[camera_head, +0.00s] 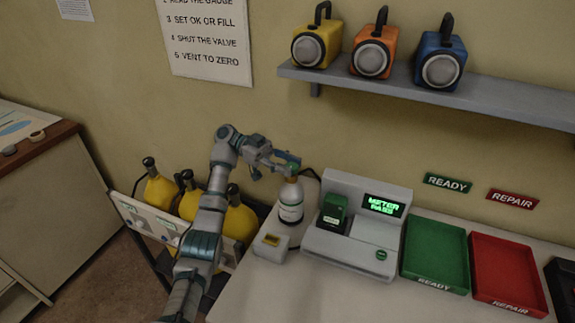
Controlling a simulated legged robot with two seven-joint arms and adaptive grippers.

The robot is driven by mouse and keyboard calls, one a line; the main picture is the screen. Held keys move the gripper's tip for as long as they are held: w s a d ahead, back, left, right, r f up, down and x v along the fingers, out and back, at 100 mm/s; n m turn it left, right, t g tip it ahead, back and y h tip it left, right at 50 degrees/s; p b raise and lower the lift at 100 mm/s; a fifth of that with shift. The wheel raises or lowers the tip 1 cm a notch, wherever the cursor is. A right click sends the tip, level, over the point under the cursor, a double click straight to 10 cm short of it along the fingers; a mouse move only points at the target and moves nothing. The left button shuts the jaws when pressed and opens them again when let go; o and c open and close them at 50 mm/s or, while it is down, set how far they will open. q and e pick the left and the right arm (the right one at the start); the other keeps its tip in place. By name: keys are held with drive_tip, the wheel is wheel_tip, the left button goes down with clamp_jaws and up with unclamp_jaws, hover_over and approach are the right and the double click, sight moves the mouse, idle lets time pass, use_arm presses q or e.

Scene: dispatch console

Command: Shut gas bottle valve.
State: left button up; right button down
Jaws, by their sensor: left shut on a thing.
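My left gripper (287,163) is at the top of the bottle, shut on the valve there. The fingers hide most of the valve, so I cannot tell how far it is turned. A small green piece shows at the fingertips. My right gripper is not in view.
A grey meter station (352,230) with a green device and a lit "METER PASS" screen stands right of the bottle. A small box (270,246) sits in front of the bottle. Green (436,252) and red (508,272) trays lie further right. Yellow cylinders (190,203) stand behind my left arm.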

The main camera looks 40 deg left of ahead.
sight(288, 163)
use_arm(q)
drive_tip(key=shift+f, duration=0.25)
drive_tip(key=o, duration=1.2)
drive_tip(key=shift+w, duration=0.1)
drive_tip(key=shift+r, duration=0.15)
wheel_tip(288, 163, up, 10)
drive_tip(key=shift+w+f, duration=0.1)
drive_tip(key=shift+f, duration=0.05)
